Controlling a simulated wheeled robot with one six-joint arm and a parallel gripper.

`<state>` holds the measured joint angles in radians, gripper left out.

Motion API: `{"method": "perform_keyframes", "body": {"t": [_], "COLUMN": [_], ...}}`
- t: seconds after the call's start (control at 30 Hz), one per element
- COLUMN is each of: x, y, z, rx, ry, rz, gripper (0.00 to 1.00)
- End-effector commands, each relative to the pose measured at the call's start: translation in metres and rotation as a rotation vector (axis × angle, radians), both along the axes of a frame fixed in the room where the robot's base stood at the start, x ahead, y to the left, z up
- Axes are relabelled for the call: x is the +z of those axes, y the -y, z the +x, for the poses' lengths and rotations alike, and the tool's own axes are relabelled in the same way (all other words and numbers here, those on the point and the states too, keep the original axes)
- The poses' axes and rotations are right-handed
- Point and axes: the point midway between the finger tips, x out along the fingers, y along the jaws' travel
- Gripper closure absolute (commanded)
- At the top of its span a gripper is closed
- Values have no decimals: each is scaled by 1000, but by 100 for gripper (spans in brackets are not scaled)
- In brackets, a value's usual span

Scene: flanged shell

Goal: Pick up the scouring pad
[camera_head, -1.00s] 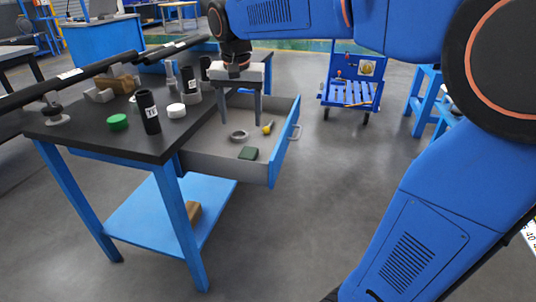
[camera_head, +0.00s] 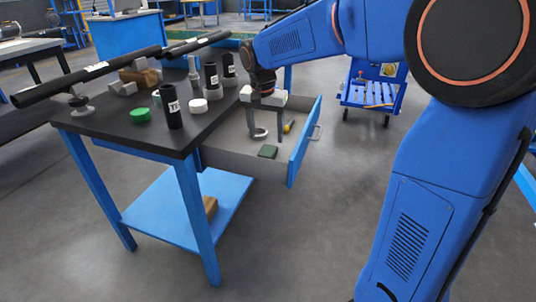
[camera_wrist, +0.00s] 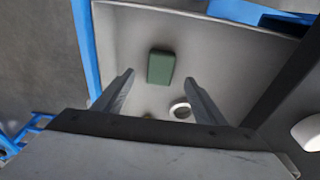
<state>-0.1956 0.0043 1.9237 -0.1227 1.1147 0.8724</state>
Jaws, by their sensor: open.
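The scouring pad (camera_head: 267,152) is a flat dark green block lying on the floor of the open drawer (camera_head: 228,160). In the wrist view the pad (camera_wrist: 161,67) lies ahead of the fingertips, roughly between their lines. My gripper (camera_head: 266,139) hangs over the drawer with both fingers pointing down, open and empty. In the wrist view the gripper's fingers (camera_wrist: 159,78) are spread wide and do not touch the pad. How high the tips are above the drawer floor is hard to tell.
A grey ring (camera_head: 260,133) and a yellow-handled item (camera_head: 288,126) also lie in the drawer. The drawer walls surround the pad. The black tabletop (camera_head: 140,133) beside it holds a green lid (camera_head: 141,115), a white round piece (camera_head: 198,106) and several dark cylinders.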

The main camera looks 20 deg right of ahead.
Motion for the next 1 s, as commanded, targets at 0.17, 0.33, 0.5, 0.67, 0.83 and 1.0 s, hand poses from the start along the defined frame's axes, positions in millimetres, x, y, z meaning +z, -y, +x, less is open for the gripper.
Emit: {"method": "perform_keyframes", "body": {"t": [0.17,0.33,0.5,0.67,0.83,1.0], "x": [-17,-26,-47,-65,-71,-71], "y": [2,3,7,9,9,9], "z": [2,4,11,14,15,15], "rx": [0,-1,-1,0,0,0], "ry": [0,0,-3,-2,1,1], "rz": [0,0,0,0,1,1], "gripper": [35,35,35,35,35,35]}}
